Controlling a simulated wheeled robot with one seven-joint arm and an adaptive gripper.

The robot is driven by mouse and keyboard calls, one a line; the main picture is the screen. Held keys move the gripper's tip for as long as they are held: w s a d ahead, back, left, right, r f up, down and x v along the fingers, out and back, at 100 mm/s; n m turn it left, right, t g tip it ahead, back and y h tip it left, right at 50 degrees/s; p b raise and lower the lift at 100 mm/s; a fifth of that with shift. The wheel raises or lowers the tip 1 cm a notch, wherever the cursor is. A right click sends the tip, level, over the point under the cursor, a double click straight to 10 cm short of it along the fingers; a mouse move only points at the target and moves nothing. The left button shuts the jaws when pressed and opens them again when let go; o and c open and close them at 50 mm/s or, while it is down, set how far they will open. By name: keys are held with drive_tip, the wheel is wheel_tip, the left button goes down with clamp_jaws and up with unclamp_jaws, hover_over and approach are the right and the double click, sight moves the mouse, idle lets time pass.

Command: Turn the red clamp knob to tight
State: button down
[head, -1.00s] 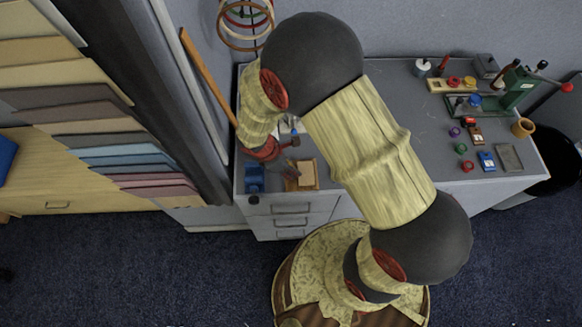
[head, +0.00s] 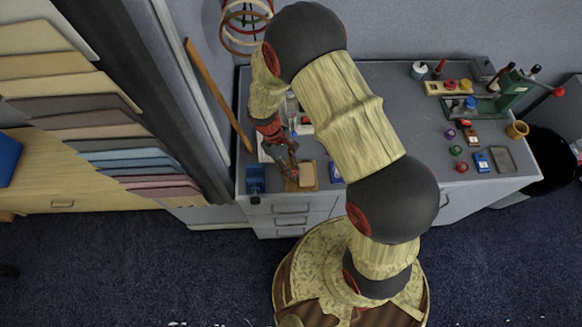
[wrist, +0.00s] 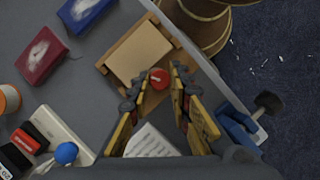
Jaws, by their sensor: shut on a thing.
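The red clamp knob (wrist: 159,78) shows in the wrist view as a small round red cap with a pale mark on top. It sits at the edge of a wooden clamp frame (wrist: 178,42) that holds a tan panel (wrist: 139,53). The clamp also shows in the head view (head: 308,176), near the front left of the bench. My gripper (wrist: 158,80) has one finger on each side of the knob and is shut on it. In the head view my gripper (head: 292,172) is over the clamp and hides the knob.
A blue device (wrist: 238,128) stands close to the right of my gripper in the wrist view, by the bench edge. Red and blue boxes (wrist: 42,55) (wrist: 84,12) lie to the left. A green press (head: 512,90) stands far right; the bench middle is fairly clear.

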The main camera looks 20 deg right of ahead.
drive_tip(key=m+y, duration=0.1)
drive_tip(key=m, duration=0.1)
drive_tip(key=m+y+p, duration=0.1)
drive_tip(key=m, duration=0.2)
drive_tip(key=shift+w+d+g, duration=0.1)
drive_tip(key=shift+d+g, duration=0.05)
drive_tip(key=shift+g, duration=0.15)
idle(0.4)
drive_tip(key=c, duration=1.7)
unclamp_jaws()
drive_tip(key=shift+o, duration=0.2)
drive_tip(key=shift+r, duration=0.1)
drive_tip(key=v, duration=1.1)
drive_tip(key=shift+w+r, duration=0.2)
drive_tip(key=shift+r, duration=0.15)
